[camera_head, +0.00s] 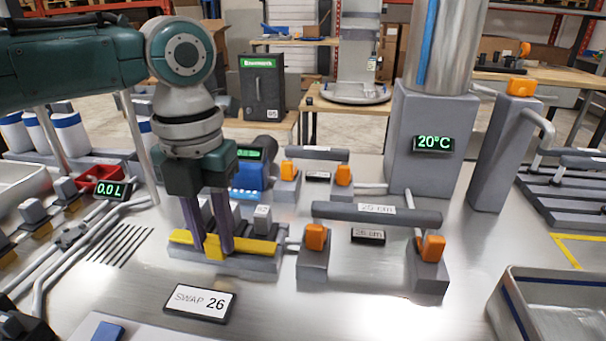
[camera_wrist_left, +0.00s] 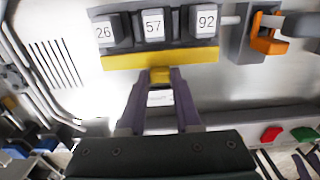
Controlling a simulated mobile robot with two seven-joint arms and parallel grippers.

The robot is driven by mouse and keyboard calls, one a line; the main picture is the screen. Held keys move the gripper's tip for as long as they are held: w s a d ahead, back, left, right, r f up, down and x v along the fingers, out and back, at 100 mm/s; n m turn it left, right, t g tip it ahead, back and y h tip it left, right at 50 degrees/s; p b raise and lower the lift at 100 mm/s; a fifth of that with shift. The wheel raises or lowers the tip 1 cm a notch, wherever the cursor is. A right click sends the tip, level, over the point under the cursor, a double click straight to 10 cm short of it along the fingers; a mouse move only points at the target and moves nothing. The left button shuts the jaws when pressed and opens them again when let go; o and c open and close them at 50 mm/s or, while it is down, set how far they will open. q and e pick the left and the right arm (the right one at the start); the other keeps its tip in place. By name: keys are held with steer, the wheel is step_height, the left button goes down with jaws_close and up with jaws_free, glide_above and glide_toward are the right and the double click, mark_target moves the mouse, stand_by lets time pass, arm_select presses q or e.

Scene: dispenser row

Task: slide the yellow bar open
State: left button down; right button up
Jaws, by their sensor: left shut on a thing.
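The yellow bar (camera_head: 262,247) lies along the front of a grey block holding several cubes, near the middle left of the metal table. In the left wrist view the yellow bar (camera_wrist_left: 120,60) runs in front of cubes marked 26, 57 and 92. My left gripper (camera_head: 212,248) points down at the bar, its purple fingers shut on the bar's yellow tab (camera_head: 213,246). The tab (camera_wrist_left: 160,75) also shows between the fingertips in the left wrist view. The fingers hide part of the bar and cubes in the head view. My right gripper is not in view.
A sign reading SWAP 26 (camera_head: 200,302) lies in front of the block. Grey posts with orange clips (camera_head: 316,237) stand close to its right. A metal tray (camera_head: 550,305) is at the front right. Slots and pipes lie to the left.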

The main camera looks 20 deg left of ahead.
mark_target(212, 243)
arm_select(q)
steer(key=shift+s+r, duration=0.15)
steer(key=shift+s, duration=0.05)
steer(key=shift+d, duration=0.1)
steer(key=c, duration=0.6)
jaws_free()
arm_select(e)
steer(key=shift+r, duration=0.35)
arm_select(q)
step_height(212, 243, up, 10)
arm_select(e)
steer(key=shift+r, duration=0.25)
arm_select(q)
steer(key=shift+f, duration=0.2)
